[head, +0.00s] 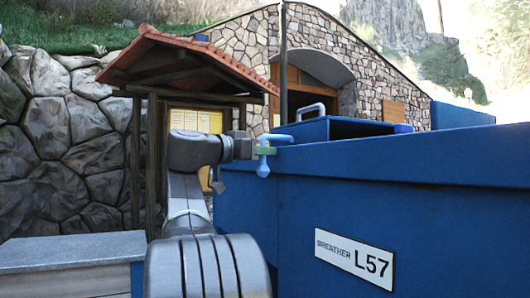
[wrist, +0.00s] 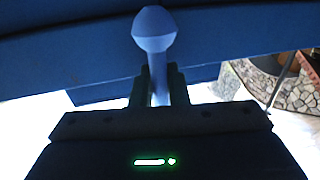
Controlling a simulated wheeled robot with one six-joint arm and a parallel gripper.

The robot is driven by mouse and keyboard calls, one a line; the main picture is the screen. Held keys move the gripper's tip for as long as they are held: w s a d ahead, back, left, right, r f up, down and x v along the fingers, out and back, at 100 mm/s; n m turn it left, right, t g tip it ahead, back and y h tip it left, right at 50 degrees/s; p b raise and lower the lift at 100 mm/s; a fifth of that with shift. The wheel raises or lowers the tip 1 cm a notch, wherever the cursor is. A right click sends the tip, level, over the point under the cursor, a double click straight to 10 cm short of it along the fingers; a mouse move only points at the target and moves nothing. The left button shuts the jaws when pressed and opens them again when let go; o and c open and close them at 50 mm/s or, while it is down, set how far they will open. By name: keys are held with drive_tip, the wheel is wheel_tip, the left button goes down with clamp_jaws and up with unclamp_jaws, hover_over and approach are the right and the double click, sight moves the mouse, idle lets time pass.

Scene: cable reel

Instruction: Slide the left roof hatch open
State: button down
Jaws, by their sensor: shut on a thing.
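A light-blue knobbed handle (head: 263,167) sits at the top left edge of a blue housing (head: 420,215). My gripper (head: 258,150) is shut on this handle at the end of my raised arm. In the wrist view, both fingers of my gripper (wrist: 160,76) close on the stem just below the pale faceted knob (wrist: 154,30). A raised blue box-like part (head: 305,131) with a silver bar handle (head: 303,112) shows on the roof, with a dark face toward the right. I cannot tell from these frames how far the left hatch is open.
A white plate reading BREATHER L57 (head: 354,260) is on the housing's side. A tiled wooden shelter (head: 180,62) and a stone wall (head: 60,140) stand at the left. A stone building stands behind.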

drive_tip(key=c, duration=1.5)
unclamp_jaws()
drive_tip(key=b+v, duration=0.3)
drive_tip(key=v, duration=1)
drive_tip(key=shift+s+a, duration=0.25)
drive_tip(key=shift+a, duration=0.1)
drive_tip(key=p+x, duration=0.3)
drive_tip(key=x, duration=1.1)
drive_tip(key=shift+s, duration=0.2)
